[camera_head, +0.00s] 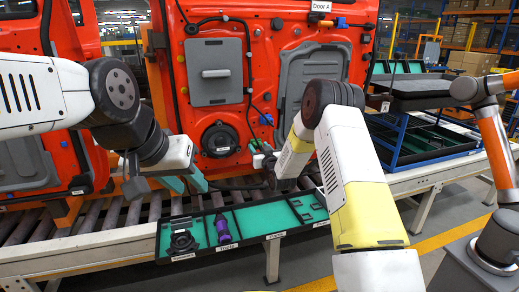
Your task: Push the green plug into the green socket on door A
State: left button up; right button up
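Door A (236,30) is an orange-red panel standing upright behind the bench, with its name label at the top. A small green piece (255,146) shows low on the door, right beside my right gripper (264,162); I cannot tell whether it is the plug or the socket. My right gripper is at the door's lower middle, largely hidden by my own arm, so its fingers and anything between them are unclear. My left gripper (185,183) has teal fingers spread apart and empty, in front of the door's lower left edge.
A black cable runs down the door past a blue connector (266,119) and a round black speaker (219,139). A teal-lined parts tray (262,221) holds a black part and a purple part. A rack of dark trays (425,140) stands at right. Rollers run below the door.

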jog(key=shift+o, duration=0.3)
jog(key=v, duration=1.4)
jog(key=shift+s, duration=0.25)
